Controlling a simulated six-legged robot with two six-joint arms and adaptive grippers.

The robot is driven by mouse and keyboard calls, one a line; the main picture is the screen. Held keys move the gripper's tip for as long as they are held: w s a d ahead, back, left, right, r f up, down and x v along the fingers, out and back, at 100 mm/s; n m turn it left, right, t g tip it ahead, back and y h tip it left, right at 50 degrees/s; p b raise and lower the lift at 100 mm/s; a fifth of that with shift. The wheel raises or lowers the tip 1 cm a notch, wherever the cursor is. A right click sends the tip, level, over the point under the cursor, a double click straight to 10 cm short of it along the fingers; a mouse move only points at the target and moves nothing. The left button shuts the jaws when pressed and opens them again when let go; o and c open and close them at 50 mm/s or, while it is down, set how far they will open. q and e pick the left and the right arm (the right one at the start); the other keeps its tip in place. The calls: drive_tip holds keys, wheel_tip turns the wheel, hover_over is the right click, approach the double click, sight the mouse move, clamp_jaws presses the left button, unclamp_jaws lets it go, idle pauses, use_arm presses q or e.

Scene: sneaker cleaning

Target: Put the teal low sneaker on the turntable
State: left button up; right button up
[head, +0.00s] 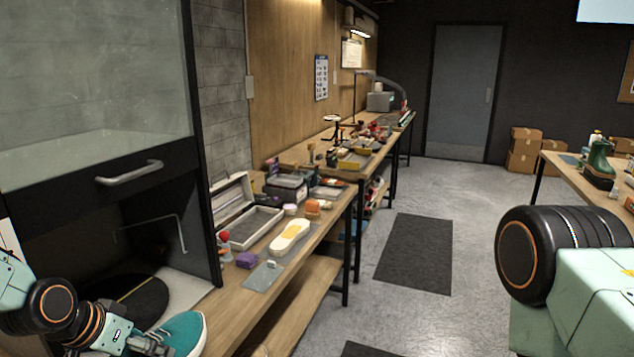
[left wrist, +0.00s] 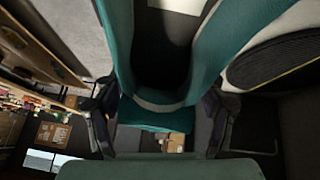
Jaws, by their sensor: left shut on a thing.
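The teal low sneaker (head: 187,332) is at the bottom left of the head view, its white-edged toe to the right. My left gripper (head: 152,345) is shut on it at its near end. In the left wrist view the sneaker (left wrist: 122,40) fills the top middle, its heel between the fingers of the left gripper (left wrist: 158,112). The turntable (head: 138,297) is a dark round disc inside the booth, left of and beyond the sneaker. It also shows at the right of the left wrist view (left wrist: 275,62), apart from the sneaker. My right gripper is out of view.
The booth has a raised glass front with a handle (head: 130,173) above the turntable. A thin bent rod (head: 181,232) stands inside. On the bench to the right are an open grey case (head: 250,226), a purple block (head: 247,260) and a pale insole (head: 290,236).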

use_arm(q)
drive_tip(key=shift+d+f+b, duration=0.5)
drive_tip(key=shift+d+b, duration=0.35)
drive_tip(key=shift+d, duration=0.05)
drive_tip(key=s+d+f+n+y+b, duration=0.15)
drive_tip(key=s+d+f+b, duration=0.25)
drive_tip(key=d+f+b, duration=0.7)
drive_tip(key=shift+n+h, duration=0.25)
drive_tip(key=s+r, duration=0.4)
drive_tip(key=shift+a+b, duration=0.15)
drive_tip(key=shift+b, duration=0.25)
drive_tip(key=shift+w, duration=0.15)
